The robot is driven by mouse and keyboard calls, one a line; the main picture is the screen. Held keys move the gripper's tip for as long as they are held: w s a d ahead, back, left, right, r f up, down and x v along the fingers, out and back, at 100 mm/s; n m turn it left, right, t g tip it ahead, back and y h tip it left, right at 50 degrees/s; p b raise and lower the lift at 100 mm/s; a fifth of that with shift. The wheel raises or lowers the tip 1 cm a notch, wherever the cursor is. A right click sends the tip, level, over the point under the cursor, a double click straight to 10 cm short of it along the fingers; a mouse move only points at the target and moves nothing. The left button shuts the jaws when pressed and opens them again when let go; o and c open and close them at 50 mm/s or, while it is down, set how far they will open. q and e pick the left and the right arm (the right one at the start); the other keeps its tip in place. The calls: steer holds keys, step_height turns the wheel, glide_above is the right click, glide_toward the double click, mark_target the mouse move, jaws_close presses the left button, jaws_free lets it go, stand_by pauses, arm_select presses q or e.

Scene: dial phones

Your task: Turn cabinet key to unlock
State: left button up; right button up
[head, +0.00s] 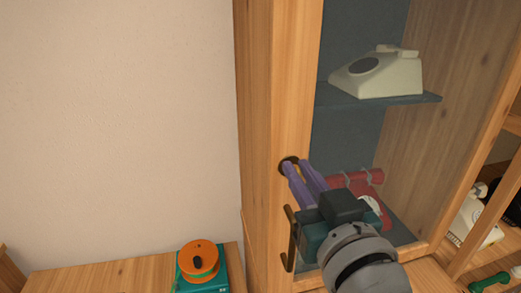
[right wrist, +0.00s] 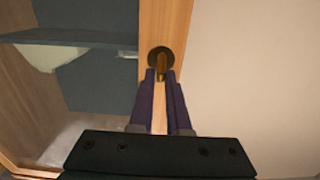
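The brass-coloured key (right wrist: 162,66) sits in a dark round lock plate (right wrist: 160,56) on the light wooden frame of the cabinet door. In the head view the lock plate (head: 287,161) is partly covered by my fingers and the key is hidden. My right gripper (head: 297,167), with purple fingers, reaches up to the lock. In the right wrist view its fingertips (right wrist: 161,76) lie on either side of the key, apart from each other. I see no clear contact with the key. My left gripper is not in view.
The wooden cabinet (head: 257,110) has a glass front. A cream dial phone (head: 398,75) stands on its shelf, with a red phone (head: 345,190) below. A dark door handle (head: 290,240) is just below the lock.

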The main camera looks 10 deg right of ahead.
jaws_close()
